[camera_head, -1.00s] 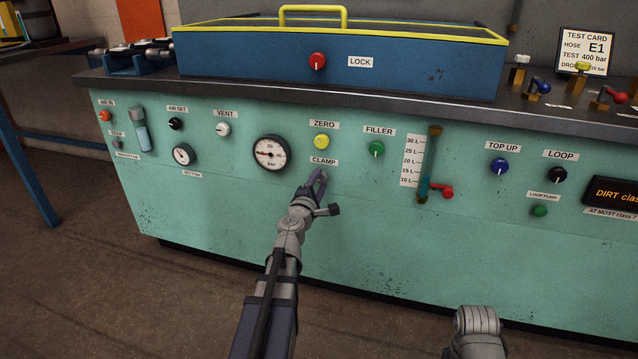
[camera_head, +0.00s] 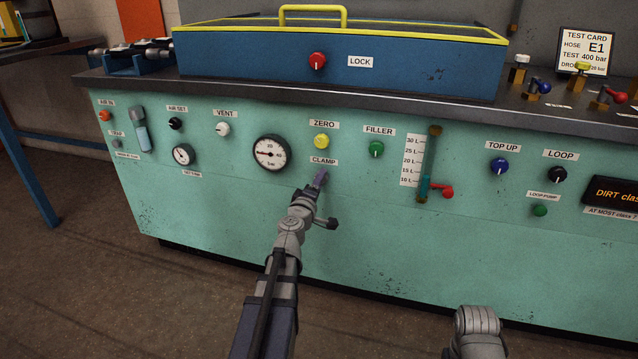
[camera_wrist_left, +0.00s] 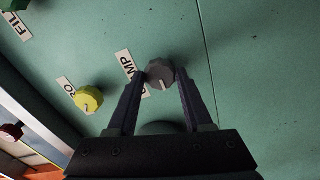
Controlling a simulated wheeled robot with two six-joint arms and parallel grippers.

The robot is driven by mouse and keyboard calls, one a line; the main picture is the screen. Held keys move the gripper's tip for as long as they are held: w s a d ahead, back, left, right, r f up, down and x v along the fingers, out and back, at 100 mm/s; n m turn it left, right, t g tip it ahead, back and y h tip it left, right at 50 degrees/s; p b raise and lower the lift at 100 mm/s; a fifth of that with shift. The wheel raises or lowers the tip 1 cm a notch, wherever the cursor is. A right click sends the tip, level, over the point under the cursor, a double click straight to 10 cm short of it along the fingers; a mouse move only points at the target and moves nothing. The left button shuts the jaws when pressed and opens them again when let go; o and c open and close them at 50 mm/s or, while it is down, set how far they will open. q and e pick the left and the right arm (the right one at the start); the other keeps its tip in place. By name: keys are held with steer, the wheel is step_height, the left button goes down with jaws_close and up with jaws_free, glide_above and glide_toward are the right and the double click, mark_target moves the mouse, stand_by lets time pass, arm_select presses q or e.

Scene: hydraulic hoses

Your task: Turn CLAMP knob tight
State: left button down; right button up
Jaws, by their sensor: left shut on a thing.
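The CLAMP knob (camera_wrist_left: 160,73) is a round grey knob with a white pointer line on the green panel, clear in the left wrist view. My left gripper (camera_wrist_left: 160,78) is shut on it, with one dark finger on each side at the tips. In the head view my left gripper (camera_head: 320,178) reaches the panel just under the CLAMP label (camera_head: 324,161) and hides most of the knob.
The yellow ZERO knob (camera_head: 321,141) sits just above the CLAMP label. A pressure gauge (camera_head: 271,153) is to the left, and the green FILLER knob (camera_head: 376,149) to the right. The panel below is bare.

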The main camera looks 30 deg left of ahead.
stand_by(0.4)
arm_select(q)
steer(key=shift+c, duration=1.5)
jaws_free()
steer(key=v, duration=0.7)
steer(key=shift+s, duration=0.4)
arm_select(e)
steer(key=shift+s+a, duration=0.35)
steer(key=shift+s, duration=0.5)
arm_select(q)
steer(key=shift+d, duration=0.15)
